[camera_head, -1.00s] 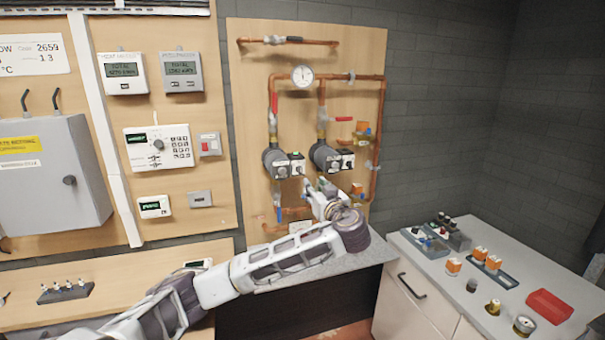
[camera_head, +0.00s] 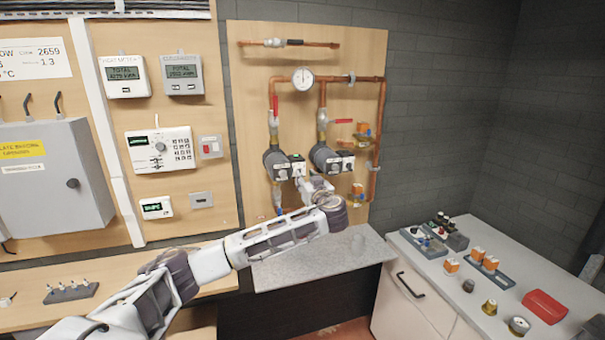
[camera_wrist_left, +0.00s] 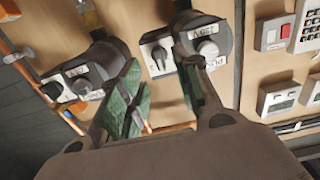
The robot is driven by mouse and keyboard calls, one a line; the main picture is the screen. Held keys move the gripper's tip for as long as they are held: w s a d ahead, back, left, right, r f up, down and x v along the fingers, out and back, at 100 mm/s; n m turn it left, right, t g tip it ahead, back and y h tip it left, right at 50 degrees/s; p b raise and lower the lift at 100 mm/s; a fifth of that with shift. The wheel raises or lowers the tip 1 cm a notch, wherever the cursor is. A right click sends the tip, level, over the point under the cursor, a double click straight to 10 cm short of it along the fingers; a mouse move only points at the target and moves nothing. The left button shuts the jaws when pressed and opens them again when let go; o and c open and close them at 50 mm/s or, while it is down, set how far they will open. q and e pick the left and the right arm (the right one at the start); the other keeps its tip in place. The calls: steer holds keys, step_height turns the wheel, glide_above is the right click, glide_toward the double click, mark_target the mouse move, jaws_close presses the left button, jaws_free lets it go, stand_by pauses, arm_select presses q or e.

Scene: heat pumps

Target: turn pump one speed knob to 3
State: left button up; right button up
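Two dark pumps hang on the wooden pipe panel. The left one in the head view (camera_head: 276,160) shows at the right in the wrist view, which is turned upside down; its lettering looks like "PUMP" and "230V". Its white control box carries a dark speed knob (camera_wrist_left: 159,54), beside a round silver cap (camera_wrist_left: 207,48). The knob's setting is not readable. My left gripper (camera_head: 304,183) is just below and in front of this box. In the wrist view it is open (camera_wrist_left: 163,66), with green-padded fingers on either side of the knob; contact cannot be judged. My right gripper is out of view.
The second pump (camera_head: 324,157) is close on the right. Copper pipes (camera_head: 381,115) and red valve handles surround the pumps. A grey ledge (camera_head: 325,262) lies below my arm. A counter (camera_head: 440,277) at right holds small parts and a red box (camera_head: 545,307).

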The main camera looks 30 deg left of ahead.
arm_select(q)
steer(key=shift+p+x, duration=0.6)
steer(key=shift+x, duration=1.55)
jaws_close()
